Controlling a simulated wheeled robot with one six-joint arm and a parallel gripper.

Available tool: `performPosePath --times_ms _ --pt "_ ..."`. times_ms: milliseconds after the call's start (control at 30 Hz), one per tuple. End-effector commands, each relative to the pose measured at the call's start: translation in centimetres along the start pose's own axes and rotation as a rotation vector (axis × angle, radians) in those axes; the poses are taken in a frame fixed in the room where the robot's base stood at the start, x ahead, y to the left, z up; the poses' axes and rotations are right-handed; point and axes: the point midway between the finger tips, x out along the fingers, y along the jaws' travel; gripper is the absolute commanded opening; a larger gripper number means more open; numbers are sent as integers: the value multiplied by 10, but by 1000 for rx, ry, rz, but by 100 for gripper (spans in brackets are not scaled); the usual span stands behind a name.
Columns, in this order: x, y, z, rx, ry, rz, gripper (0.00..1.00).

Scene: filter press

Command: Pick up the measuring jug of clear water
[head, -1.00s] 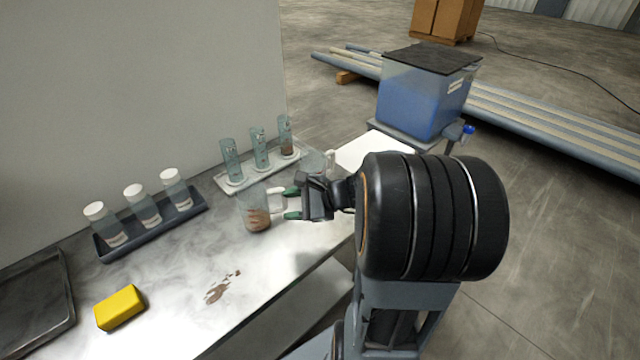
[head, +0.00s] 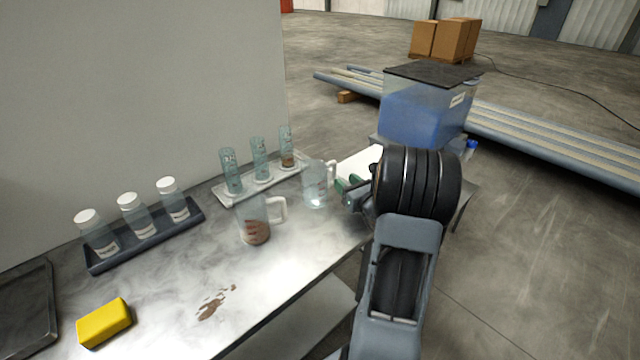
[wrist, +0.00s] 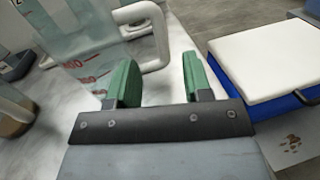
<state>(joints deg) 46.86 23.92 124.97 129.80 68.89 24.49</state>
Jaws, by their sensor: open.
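The measuring jug of clear water (head: 314,187) stands upright on the bench, its white handle facing right. In the wrist view a clear jug (wrist: 85,45) with red markings stands at upper left, its white handle (wrist: 158,45) just beyond the fingertips, towards the left finger. My gripper (head: 347,187) is open and empty, with green fingertips just right of the jug's handle in the head view; the gap between its fingers shows in the wrist view (wrist: 160,82). A second jug (head: 254,222) with brown contents stands nearer, to the left.
A rack of several tubes (head: 229,198) stands behind the jugs. A dark tray (head: 100,264) with white-capped bottles and a yellow sponge (head: 104,323) are at left. A brown spill (head: 215,302) marks the bench. A blue-filled tank (head: 425,115) stands beyond.

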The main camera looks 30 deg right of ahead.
Motion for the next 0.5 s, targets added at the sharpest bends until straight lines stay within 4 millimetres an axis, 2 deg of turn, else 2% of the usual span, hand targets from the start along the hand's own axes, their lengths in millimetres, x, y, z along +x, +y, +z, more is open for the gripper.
performPosePath --times_ms 267,500 --pt "18 0 1 -1 0 2 46" --pt "50 0 3 0 0 3 46"
